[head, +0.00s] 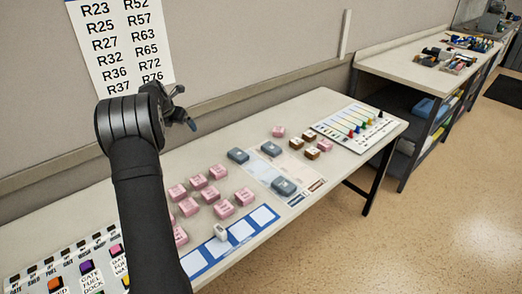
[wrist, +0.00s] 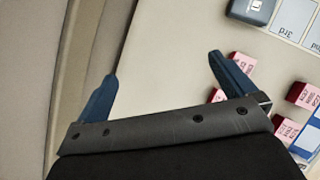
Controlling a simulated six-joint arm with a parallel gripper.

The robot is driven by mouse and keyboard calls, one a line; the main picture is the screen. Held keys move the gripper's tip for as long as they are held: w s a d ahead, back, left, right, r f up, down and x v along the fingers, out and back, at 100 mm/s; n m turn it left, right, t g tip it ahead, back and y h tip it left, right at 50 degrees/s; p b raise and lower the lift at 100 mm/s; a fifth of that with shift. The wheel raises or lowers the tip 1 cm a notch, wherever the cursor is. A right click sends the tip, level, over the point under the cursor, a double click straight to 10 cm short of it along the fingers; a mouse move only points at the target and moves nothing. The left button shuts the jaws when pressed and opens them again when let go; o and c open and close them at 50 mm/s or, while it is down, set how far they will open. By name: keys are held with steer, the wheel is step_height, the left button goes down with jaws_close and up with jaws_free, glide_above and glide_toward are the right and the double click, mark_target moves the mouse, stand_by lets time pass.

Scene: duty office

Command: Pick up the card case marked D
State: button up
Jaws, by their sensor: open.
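Three grey-blue cases with small white labels lie on the long table: one at the back left (head: 237,155), one at the back middle (head: 270,148) and one nearer the front (head: 283,186). Their letters are too small to read in the head view, so I cannot tell which is marked D. In the wrist view part of one grey-blue case (wrist: 252,10) shows at the top edge; its letter is unclear. My gripper (head: 186,107) is raised near the wall, left of the cases and apart from them. In the wrist view its blue fingers (wrist: 162,68) are spread, with nothing between them.
Several pink blocks (head: 198,182) lie left of the cases. Brown blocks (head: 312,153) lie to the right, near a chart board with coloured pegs (head: 353,128). A blue-edged strip (head: 240,231) with a white piece (head: 220,232) runs along the front. A wall stands behind the table.

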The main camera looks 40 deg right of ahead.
steer(key=s+d+m+g, duration=0.25)
steer(key=s+d, duration=0.55)
steer(key=d, duration=0.5)
steer(key=m, duration=0.4)
glide_toward(268, 149)
steer(key=f, duration=0.2)
steer(key=w+d+f+g, duration=0.1)
steer(key=shift+y, duration=0.3)
steer(key=shift+d+x, duration=0.15)
steer(key=shift+x, duration=1.35)
steer(key=shift+d+x, duration=0.2)
steer(key=shift+x, duration=1.3)
steer(key=shift+r, duration=0.2)
steer(key=shift+c, duration=0.4)
steer(key=c, duration=0.9)
